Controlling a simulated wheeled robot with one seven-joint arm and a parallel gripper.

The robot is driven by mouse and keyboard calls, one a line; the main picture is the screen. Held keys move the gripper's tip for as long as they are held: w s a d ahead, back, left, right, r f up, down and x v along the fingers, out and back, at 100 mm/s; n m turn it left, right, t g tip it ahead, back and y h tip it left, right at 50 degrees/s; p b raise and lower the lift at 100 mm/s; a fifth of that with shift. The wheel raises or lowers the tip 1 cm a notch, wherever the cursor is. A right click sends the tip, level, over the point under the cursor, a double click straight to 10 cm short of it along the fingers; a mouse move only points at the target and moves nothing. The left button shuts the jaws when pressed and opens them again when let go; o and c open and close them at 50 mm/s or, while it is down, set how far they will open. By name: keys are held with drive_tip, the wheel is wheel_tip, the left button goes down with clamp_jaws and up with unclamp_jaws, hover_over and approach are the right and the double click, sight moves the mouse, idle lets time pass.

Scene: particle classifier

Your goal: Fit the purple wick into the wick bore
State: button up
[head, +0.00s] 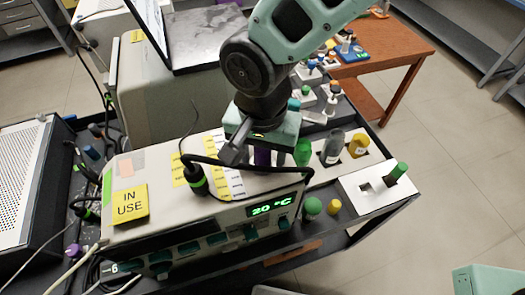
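A purple cylinder (262,156), which looks like the purple wick, shows upright directly below the palm of my gripper (260,154). It is at the back edge of the beige instrument, and its lower end is hidden. A dark finger stands to its left. I cannot tell whether the fingers touch the wick or whether it is lifted. I cannot identify the wick bore for certain. A white plate (352,196) at the right has a dark square hole (366,187) with nothing in it.
The beige instrument (150,230) with a "20 °C" display fills the front; a black cable arches over it. A laptop (205,35) is behind.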

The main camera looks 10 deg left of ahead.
drive_tip(key=shift+r+p, duration=0.3)
drive_tip(key=shift+r+b, duration=0.35)
wheel_tip(320, 180, up, 11)
drive_tip(key=shift+r+b, duration=0.1)
drive_tip(key=shift+b, duration=1.15)
drive_tip(key=s+d+f+n, duration=0.2)
drive_tip(key=d+f+n, duration=0.1)
drive_tip(key=d, duration=0.7)
drive_tip(key=s+d+f+n, duration=0.2)
drive_tip(key=d+n, duration=0.3)
drive_tip(key=d, duration=0.6)
drive_tip(key=shift+s+f+y, duration=0.3)
drive_tip(key=shift+s+f, duration=0.1)
drive_tip(key=shift+s, duration=0.45)
